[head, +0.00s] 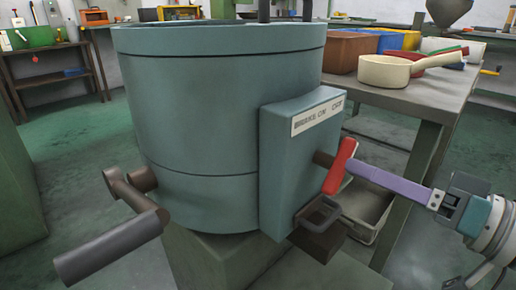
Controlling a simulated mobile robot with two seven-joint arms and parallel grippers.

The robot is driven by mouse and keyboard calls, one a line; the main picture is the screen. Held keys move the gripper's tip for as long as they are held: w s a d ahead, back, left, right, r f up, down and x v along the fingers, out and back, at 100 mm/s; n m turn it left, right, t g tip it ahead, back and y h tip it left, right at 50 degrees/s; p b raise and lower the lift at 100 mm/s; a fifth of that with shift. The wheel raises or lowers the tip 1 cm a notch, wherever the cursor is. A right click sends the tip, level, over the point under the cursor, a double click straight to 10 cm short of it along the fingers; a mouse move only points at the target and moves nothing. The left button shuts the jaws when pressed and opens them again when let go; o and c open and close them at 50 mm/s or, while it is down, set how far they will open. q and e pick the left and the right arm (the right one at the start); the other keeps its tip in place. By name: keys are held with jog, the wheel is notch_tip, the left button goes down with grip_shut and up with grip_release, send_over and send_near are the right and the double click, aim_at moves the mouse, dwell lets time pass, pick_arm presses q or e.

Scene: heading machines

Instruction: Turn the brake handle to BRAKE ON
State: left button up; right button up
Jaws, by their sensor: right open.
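The brake handle is a red lever (340,166) on a dark shaft at the side of a blue-green box (285,165). It leans, with its upper end toward the right. A white label plate (318,117) above it reads BRAKE ON at left and OFF at right. My right gripper (353,170) comes in from the right, with its purple finger reaching to the lever's right side. It is open; the lever overlaps the fingertip, and I cannot tell whether they touch. My left gripper is not in view.
The box is fixed to a large blue-green drum (225,105). A crank with a grey grip (110,250) juts out at lower left. A workbench (425,100) with a cream pan (390,70) and bins stands at right.

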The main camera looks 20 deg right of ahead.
aim_at(342, 162)
jog(key=shift+b+x, duration=0.6)
jog(key=shift+x, duration=1.7)
jog(key=shift+c, duration=0.3)
grip_shut()
